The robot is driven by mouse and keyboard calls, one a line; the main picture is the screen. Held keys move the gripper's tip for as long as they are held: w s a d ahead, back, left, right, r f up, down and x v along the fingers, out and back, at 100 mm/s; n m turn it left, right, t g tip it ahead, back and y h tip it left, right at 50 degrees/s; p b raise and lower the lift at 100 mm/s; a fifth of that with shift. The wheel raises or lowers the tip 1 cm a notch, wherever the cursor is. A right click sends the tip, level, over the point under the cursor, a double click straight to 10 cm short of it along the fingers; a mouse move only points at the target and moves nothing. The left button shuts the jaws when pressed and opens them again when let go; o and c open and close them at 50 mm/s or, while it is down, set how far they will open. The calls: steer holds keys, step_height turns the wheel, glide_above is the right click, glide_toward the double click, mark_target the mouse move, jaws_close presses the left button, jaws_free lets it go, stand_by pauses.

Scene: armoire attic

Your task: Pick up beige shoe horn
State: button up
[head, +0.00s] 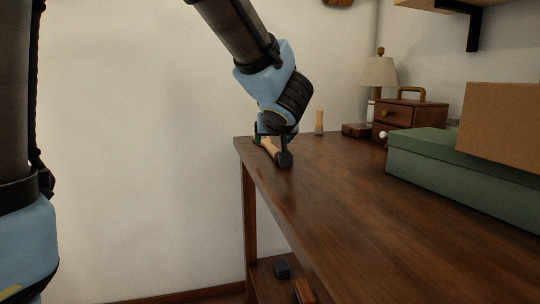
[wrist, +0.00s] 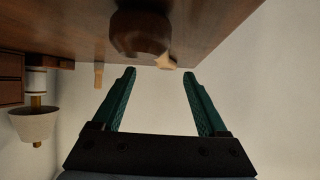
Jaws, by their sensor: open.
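A slim beige piece, which looks like the shoe horn (head: 269,146), lies at the far left corner of the wooden table, partly hidden by my gripper (head: 272,151). In the wrist view, a small beige end (wrist: 165,62) shows near the table edge, in line with the gap between my fingertips (wrist: 160,73). The fingers are spread, with nothing clasped between them. A dark brown rounded object (wrist: 140,36) is just beyond; I cannot tell what it is.
The wooden table (head: 300,195) is clear in front. An upright beige object (head: 319,123) stands behind the gripper. A lamp (head: 378,73), a small drawer chest (head: 410,116), a green box (head: 440,165) and a cardboard box (head: 508,120) stand to the right.

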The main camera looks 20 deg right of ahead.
mark_target(270, 145)
steer(key=b+x, duration=0.3)
steer(key=x, duration=0.2)
steer(key=shift+w+a+f, duration=0.1)
steer(key=shift+w, duration=0.35)
jaws_close()
stand_by(0.3)
